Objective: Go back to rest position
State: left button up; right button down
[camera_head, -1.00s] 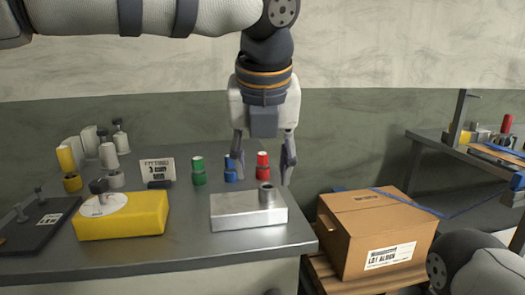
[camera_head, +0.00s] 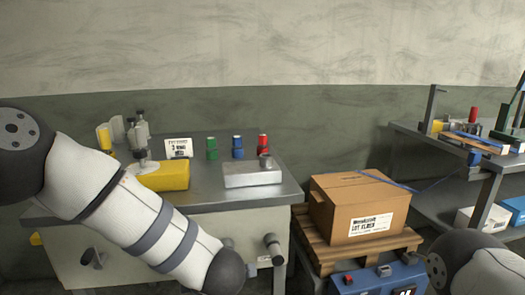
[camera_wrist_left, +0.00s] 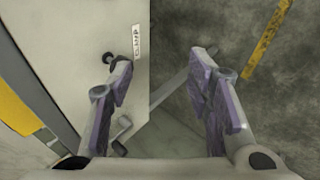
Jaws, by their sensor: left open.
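My left gripper (camera_wrist_left: 160,85) shows in the left wrist view with its two purple-padded fingers spread apart and nothing between them. It hangs beside the pale cabinet front (camera_wrist_left: 75,40) of the workbench, above the floor. In the head view my left arm comes in from the left and crosses in front of the bench, and its gripper is out of the picture below. Part of my right arm shows at the lower right corner, but its gripper is not seen.
The bench (camera_head: 285,195) holds a yellow block (camera_head: 165,176), a silver block (camera_head: 250,176) and green (camera_head: 212,148), blue (camera_head: 238,147) and red (camera_head: 263,144) cylinders. A cardboard box (camera_head: 345,210) stands on a pallet (camera_head: 310,240). A second bench (camera_head: 420,133) is at right.

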pick_arm(q)
jog(key=s+a+f+m+g+h, duration=0.1)
jog(key=s+a+f+m, duration=0.1)
jog(key=s+f+m, duration=0.5)
jog(key=s+a+f+m+g+h, duration=0.25)
jog(key=s+f+m, duration=0.25)
jog(key=s+f, duration=0.45)
jog(key=s+a+m+g, duration=0.1)
jog(key=s+m+g, duration=0.1)
jog(key=s, duration=0.6)
jog(key=s+a+f+m+g, duration=0.1)
jog(key=s+m, duration=0.3)
jog(key=s, duration=0.5)
jog(key=s+a+m+g, duration=0.2)
jog(key=s+m+g, duration=0.1)
jog(key=s, duration=0.6)
jog(key=shift+s+a+f+h, duration=0.2)
jog(key=shift+a+f+h, duration=0.15)
jog(key=shift+a, duration=0.05)
